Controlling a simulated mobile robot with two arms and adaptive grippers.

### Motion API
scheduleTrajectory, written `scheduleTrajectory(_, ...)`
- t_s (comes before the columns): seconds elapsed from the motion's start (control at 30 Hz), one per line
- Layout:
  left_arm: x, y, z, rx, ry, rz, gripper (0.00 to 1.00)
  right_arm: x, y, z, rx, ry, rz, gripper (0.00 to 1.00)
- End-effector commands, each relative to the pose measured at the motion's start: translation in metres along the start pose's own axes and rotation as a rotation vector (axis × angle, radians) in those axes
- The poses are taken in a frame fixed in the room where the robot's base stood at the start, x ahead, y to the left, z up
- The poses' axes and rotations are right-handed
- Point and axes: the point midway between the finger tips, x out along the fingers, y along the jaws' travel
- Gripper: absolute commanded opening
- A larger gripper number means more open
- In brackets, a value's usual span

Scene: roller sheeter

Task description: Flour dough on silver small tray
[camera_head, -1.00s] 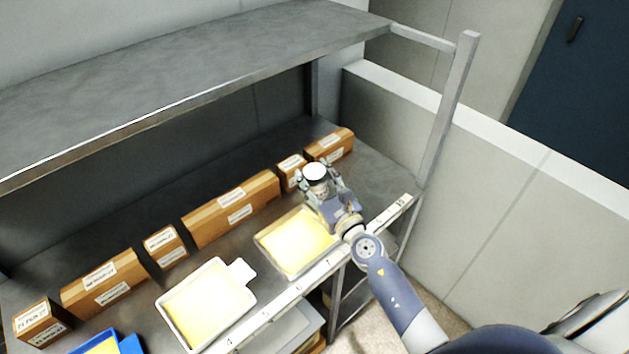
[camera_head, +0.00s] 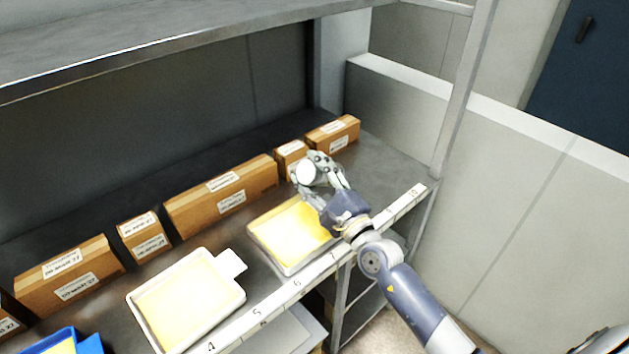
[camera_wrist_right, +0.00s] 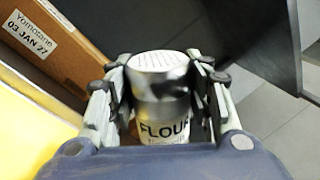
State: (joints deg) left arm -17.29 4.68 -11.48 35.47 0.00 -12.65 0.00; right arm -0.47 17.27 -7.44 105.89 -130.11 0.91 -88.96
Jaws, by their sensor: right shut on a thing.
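My right gripper (camera_head: 318,180) is shut on the flour shaker (camera_head: 306,173). In the right wrist view the shaker (camera_wrist_right: 160,95) has a perforated metal top and a FLOUR label, between the fingers of the gripper (camera_wrist_right: 165,85). In the head view it is tilted, its pale end over the far right part of a silver small tray (camera_head: 289,273). Yellow dough (camera_head: 290,232) fills that tray. Falling flour cannot be made out. My left gripper is not in view.
A white tray with a handle tab (camera_head: 232,263) holds pale yellow dough to the left. A blue tray (camera_head: 90,344) is at the lower left. Cardboard boxes (camera_head: 225,195) line the back. A numbered strip (camera_head: 325,264) runs along the shelf's front edge, and an upper shelf (camera_head: 150,40) hangs above.

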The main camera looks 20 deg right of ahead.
Motion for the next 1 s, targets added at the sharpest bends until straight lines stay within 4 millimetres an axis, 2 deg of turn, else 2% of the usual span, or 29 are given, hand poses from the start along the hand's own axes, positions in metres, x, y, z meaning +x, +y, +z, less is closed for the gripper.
scheduleTrajectory(0.03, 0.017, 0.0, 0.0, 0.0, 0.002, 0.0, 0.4, -0.002, 0.009, -0.005, -0.052, -0.015, -0.002, 0.17)
scheduleTrajectory(0.5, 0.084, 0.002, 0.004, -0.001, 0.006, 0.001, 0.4, -0.01, 0.042, -0.007, -0.549, -0.139, -0.003, 0.17)
scheduleTrajectory(0.7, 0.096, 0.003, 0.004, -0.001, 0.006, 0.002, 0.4, -0.012, 0.046, -0.006, -0.668, -0.167, -0.004, 0.17)
scheduleTrajectory(1.0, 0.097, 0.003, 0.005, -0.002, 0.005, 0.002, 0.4, -0.012, 0.046, -0.005, -0.699, -0.175, -0.003, 0.17)
